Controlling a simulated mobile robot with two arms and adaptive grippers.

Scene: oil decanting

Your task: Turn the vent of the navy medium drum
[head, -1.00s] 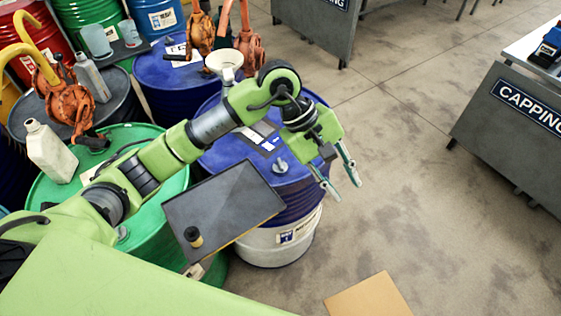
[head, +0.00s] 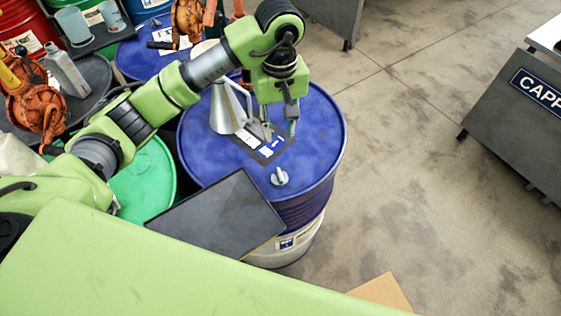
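The navy drum (head: 310,200) stands in the middle of the head view, with a blue top and a white lower band. Its vent (head: 280,177) is a small grey knob on the near part of the lid. My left gripper (head: 279,134) is over the lid, behind the vent in the picture and apart from it. Its fingers point down, are spread apart and hold nothing. I cannot tell its exact height above the lid. My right gripper is not in view.
A metal funnel (head: 226,110) and a dark label card (head: 262,146) are on the lid. A dark tray (head: 215,216) overlaps the drum's near left side in view. A green drum (head: 146,182) is at left. Orange pumps (head: 38,105) stand behind.

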